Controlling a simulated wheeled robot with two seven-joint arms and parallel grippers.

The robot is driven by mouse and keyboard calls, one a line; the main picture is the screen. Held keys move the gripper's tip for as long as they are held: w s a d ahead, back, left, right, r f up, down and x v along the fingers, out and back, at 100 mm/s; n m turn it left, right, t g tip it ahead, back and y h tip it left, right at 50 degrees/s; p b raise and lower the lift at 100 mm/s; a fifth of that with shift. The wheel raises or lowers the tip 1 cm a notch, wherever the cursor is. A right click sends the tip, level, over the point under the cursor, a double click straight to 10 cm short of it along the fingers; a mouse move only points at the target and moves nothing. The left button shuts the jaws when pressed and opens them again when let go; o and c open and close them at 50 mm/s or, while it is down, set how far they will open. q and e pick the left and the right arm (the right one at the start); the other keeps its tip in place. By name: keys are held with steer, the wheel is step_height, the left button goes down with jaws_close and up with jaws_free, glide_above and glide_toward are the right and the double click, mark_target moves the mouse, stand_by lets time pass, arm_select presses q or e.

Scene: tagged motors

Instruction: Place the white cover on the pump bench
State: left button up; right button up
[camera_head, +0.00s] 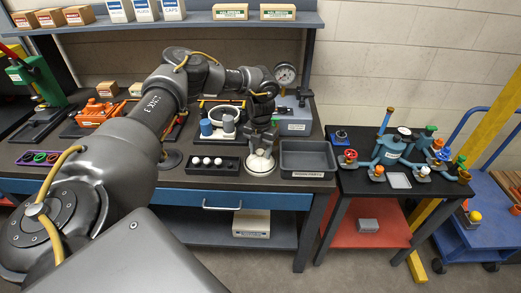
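Several small white round pieces (218,161) sit in a dark tray on the workbench. A larger white domed disc (261,165), perhaps the white cover, is at the bench's front edge. My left gripper (262,151) points down directly over this disc, its fingertips at or just above its top. Whether the fingers are closed on it is too small to tell. The pump bench (349,184) is a dark table to the right, carrying a teal pump (390,150) with colored knobs, one of them white (424,171). My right gripper is not in view.
An empty grey tray (307,174) stands just right of the disc. A gauge (285,74) and a grey box stand behind. A blue cart (475,235) and yellow post are beyond the pump bench. Shelves with boxes hang above the workbench.

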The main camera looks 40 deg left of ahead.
mark_target(260, 150)
arm_select(q)
step_height(260, 150, up, 12)
steer(key=b, duration=0.2)
steer(key=shift+r, duration=0.2)
stand_by(0.3)
